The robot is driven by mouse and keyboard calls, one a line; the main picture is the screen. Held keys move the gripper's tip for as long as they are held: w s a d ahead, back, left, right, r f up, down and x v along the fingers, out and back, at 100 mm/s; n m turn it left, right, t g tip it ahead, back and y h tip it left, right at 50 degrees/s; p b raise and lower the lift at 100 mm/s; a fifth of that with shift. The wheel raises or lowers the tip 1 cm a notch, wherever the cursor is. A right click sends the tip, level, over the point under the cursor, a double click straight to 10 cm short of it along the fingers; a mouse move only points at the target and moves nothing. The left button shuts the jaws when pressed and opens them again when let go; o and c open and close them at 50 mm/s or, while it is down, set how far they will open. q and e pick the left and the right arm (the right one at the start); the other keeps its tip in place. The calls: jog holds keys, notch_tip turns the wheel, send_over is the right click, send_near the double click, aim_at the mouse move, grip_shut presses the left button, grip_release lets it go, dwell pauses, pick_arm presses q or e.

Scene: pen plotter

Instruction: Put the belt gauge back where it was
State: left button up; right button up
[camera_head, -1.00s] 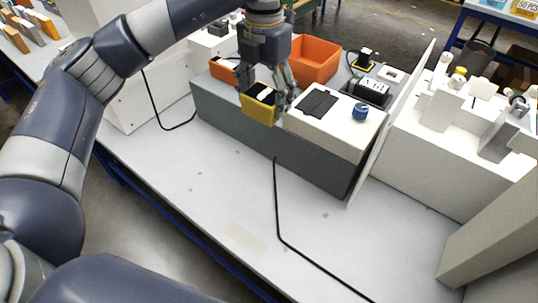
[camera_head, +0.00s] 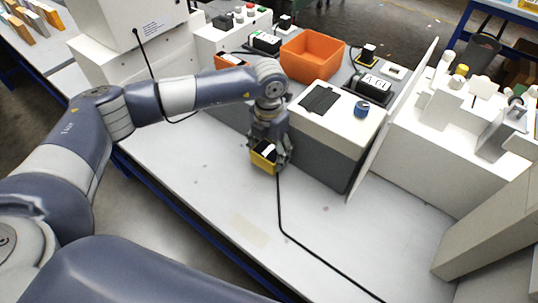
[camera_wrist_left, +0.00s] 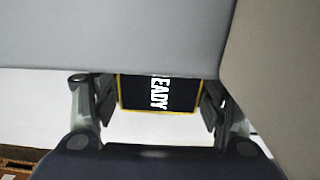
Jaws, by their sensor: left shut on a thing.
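The belt gauge (camera_head: 263,160), as I take it, is a small yellow box with a black face. My left gripper (camera_head: 268,152) is shut on it, in front of the grey block, low over the white table. I cannot tell whether the gauge touches the table. In the left wrist view the gauge (camera_wrist_left: 145,95) sits between the two fingers of the left gripper (camera_wrist_left: 160,98), with white letters "EADY" showing sideways on its black face. A grey surface hides its upper part there. My right gripper is not in view.
The grey block (camera_head: 322,160) has a white top with a blue knob (camera_head: 361,109). An orange bin (camera_head: 312,57) stands behind. A thin upright white panel (camera_head: 398,115) is at the right. A black cable (camera_head: 281,215) crosses the white table (camera_head: 200,190), whose front is otherwise clear.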

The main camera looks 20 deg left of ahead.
aim_at(269, 158)
pick_arm(q)
jog(key=shift+f, duration=1.5)
jog(key=o, duration=1.1)
jog(key=shift+o, duration=0.2)
jog(key=shift+r, duration=0.1)
